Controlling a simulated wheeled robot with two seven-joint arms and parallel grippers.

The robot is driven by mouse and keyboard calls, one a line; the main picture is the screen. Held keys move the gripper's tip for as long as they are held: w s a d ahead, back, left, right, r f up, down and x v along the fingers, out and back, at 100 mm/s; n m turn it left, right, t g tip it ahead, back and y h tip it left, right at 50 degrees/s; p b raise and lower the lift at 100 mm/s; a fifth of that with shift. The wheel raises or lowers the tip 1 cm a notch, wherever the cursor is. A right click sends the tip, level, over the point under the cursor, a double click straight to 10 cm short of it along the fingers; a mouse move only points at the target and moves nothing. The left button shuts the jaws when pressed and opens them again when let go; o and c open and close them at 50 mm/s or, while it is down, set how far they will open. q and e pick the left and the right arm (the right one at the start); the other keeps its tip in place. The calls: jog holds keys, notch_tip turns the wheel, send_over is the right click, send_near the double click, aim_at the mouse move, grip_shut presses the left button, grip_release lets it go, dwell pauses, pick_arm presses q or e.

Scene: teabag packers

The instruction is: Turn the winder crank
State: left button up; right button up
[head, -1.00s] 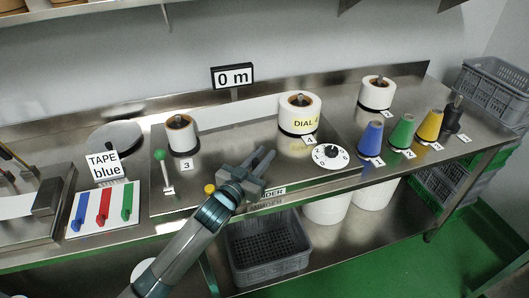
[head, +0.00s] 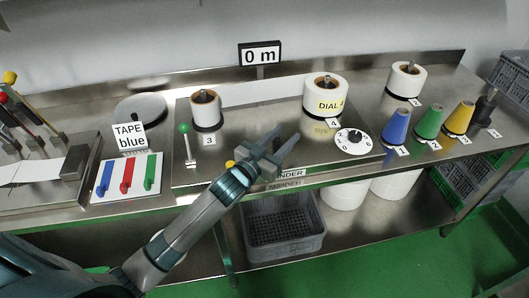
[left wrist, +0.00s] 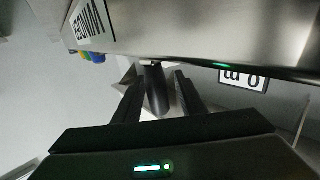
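The steel winder bench unit carries a WINDER label (head: 291,173) on its front edge. My left gripper (head: 284,138) is over that front edge, just above the label, with its two fingers apart. In the left wrist view, a dark grey cylinder (left wrist: 156,92) stands between the two fingers, with gaps visible beside it. It looks like the crank handle, but I cannot be sure. The gripper hides this spot in the head view. A small yellow knob (head: 229,164) shows just left of the gripper. My right gripper is not in view.
A green-knobbed lever (head: 186,146) and a TAPE blue sign (head: 131,137) stand to the left. White rolls and a numbered dial (head: 353,141) are behind and right. Coloured cones (head: 397,126) line the right side. A grey crate (head: 284,228) sits below. The display (head: 260,55) reads 0 m.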

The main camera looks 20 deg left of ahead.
pick_arm(q)
jog(key=b+v, duration=0.4)
jog(key=v, duration=1.3)
jog(key=shift+a, duration=0.2)
jog(key=c, duration=0.8)
jog(key=shift+d+m, duration=0.15)
jog(key=shift+m, duration=0.25)
grip_shut()
jog(key=w+d+m+y+p, duration=0.1)
jog(key=d+m, duration=0.6)
jog(key=m, duration=0.9)
jog(key=shift+d+f+p, duration=0.4)
jog(key=shift+p, duration=0.25)
jog(key=shift+w, duration=0.1)
